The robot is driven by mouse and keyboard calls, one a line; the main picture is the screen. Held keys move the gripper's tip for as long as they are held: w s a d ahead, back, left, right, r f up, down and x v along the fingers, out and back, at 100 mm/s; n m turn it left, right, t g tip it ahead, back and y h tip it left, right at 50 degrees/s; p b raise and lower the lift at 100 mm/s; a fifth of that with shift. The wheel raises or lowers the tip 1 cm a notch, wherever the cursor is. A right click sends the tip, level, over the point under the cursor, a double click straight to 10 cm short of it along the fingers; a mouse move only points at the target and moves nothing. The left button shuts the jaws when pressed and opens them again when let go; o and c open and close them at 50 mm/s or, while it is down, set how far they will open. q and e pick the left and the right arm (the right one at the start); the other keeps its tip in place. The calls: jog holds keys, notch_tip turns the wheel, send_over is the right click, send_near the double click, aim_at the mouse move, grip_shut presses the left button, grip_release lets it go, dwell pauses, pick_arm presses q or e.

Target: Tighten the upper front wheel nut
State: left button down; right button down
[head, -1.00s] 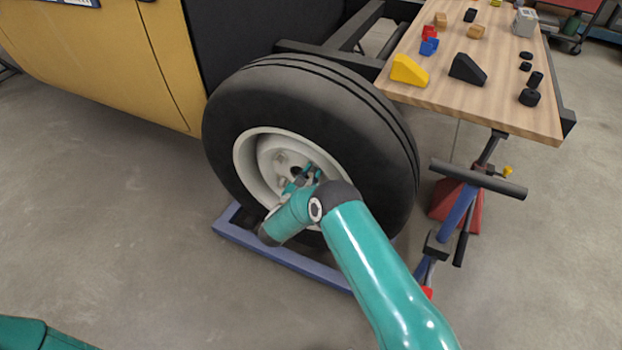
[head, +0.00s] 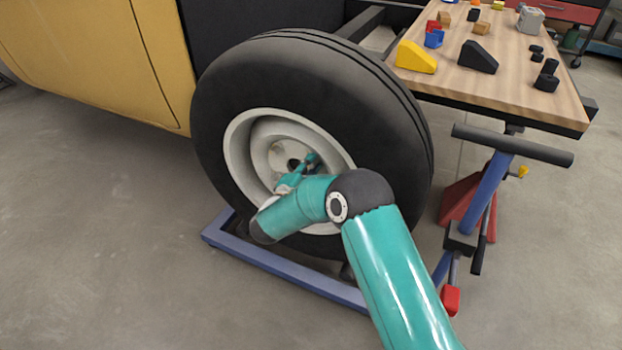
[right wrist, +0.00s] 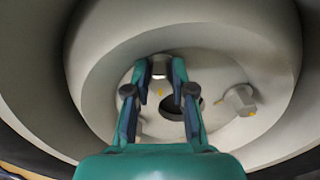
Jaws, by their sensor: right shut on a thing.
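The wheel (head: 300,75) has a black tyre and a pale rim with a dark centre hole; in the right wrist view the pale hub (right wrist: 215,75) fills the middle. My right gripper (head: 312,160) reaches into the rim, to the right of the centre hole. In the right wrist view my right gripper (right wrist: 161,66) is shut on a grey wheel nut (right wrist: 159,69), its fingertips on either side. Another nut (right wrist: 240,100) with a yellow mark stands clear to the right. A further nut (head: 274,148) shows left of the hole in the head view. My left gripper is out of view.
The yellow car body (head: 85,60) is at left. A blue frame (head: 285,272) lies under the wheel. At right stand a wooden table (head: 510,85) with several blocks and a blue stand with a black crossbar (head: 510,145). The floor at front left is clear.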

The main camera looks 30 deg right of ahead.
jog(key=shift+d+f+m+b, duration=0.1)
jog(key=shift+f+m+b, duration=0.3)
jog(key=shift+m+b, duration=0.55)
jog(key=shift+s+m+b, duration=0.1)
jog(key=shift+m+b, duration=0.25)
jog(key=shift+m, duration=0.7)
jog(key=m, duration=0.3)
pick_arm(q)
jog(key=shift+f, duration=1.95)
pick_arm(e)
jog(key=shift+m, duration=2.2)
jog(key=c, duration=1)
grip_release()
jog(key=shift+f, duration=0.1)
